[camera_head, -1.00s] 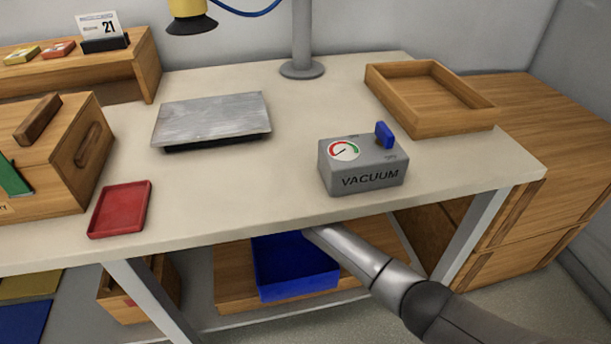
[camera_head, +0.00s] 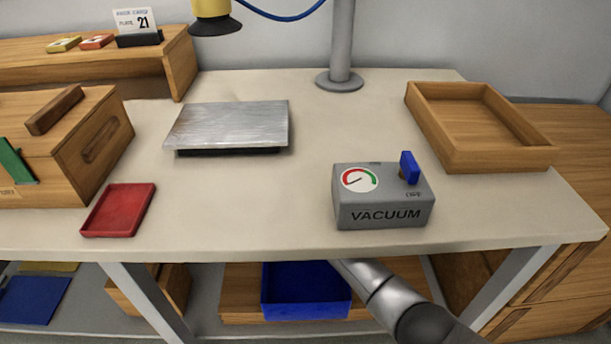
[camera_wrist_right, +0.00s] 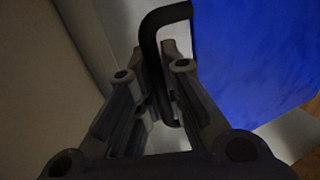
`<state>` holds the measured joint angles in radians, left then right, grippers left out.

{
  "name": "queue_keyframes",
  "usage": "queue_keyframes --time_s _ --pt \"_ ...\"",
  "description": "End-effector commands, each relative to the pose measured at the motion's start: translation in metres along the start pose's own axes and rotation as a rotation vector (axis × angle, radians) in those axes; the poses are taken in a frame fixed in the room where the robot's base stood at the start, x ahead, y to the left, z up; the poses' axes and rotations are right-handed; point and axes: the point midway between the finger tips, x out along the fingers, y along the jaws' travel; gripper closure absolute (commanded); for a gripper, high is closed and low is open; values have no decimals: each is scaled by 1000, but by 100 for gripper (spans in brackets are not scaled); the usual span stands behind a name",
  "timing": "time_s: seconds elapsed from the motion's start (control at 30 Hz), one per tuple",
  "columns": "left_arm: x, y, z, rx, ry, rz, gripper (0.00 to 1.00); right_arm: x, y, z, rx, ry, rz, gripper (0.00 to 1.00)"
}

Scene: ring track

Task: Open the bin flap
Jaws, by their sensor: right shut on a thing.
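In the head view a blue bin (camera_head: 305,292) stands below the bench, and my right arm reaches under the bench edge beside it. My right gripper is hidden there by the bench. In the right wrist view my right gripper (camera_wrist_right: 168,78) is shut on a black bar handle (camera_wrist_right: 151,32). A large blue surface (camera_wrist_right: 250,60) is right beside the handle on the right. I cannot tell which surface the handle is fixed to, and no separate flap edge can be made out. My left gripper is in neither view.
The bench top (camera_head: 270,220) overhangs the arm. On it are the grey vacuum box (camera_head: 382,197), a red tray (camera_head: 118,210), a metal plate (camera_head: 230,125), a wooden tray (camera_head: 500,150) and a wooden box (camera_head: 65,150). Bench legs (camera_head: 510,290) stand either side of the blue bin.

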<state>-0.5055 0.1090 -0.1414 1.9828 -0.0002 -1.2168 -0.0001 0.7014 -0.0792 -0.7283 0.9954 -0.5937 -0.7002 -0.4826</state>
Motion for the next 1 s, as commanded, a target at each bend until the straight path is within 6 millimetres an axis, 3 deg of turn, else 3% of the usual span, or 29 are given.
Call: queue_keyframes --time_s 0.07,0.1,0.27,0.67,1.0 --pt "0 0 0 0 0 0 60 0 0 1 -9 -3 0 100" --pt "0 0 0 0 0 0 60 0 0 1 -9 -3 0 87" --pt "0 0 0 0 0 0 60 0 0 1 -6 -2 0 69" --pt "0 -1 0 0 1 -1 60 -3 -2 1 -2 -1 -3 69" --pt "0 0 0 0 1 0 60 -37 -9 1 -4 0 1 69"
